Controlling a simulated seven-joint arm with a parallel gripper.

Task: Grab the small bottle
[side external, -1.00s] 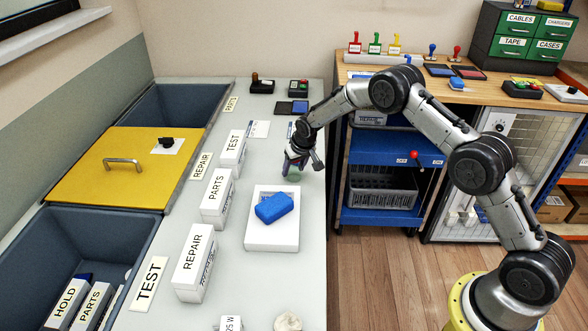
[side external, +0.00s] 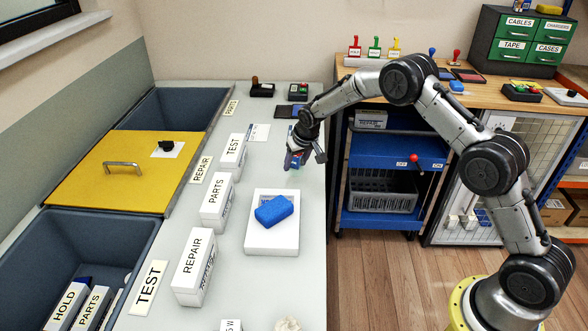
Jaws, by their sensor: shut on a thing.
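My gripper (side external: 292,164) is above the grey counter (side external: 275,182), behind the white scale-like block. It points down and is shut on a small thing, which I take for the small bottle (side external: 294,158). Only bits of blue and green show between the fingers, so its shape and cap are hidden. It appears to be clear of the counter top, though the gap is hard to judge.
A blue sponge-like block (side external: 274,209) lies on a white block (side external: 272,240). White boxes marked TEST (side external: 233,151), PARTS (side external: 216,202) and REPAIR (side external: 194,268) line the counter's left. Dark pads (side external: 292,111) lie behind. A yellow lid (side external: 125,165) covers one bin.

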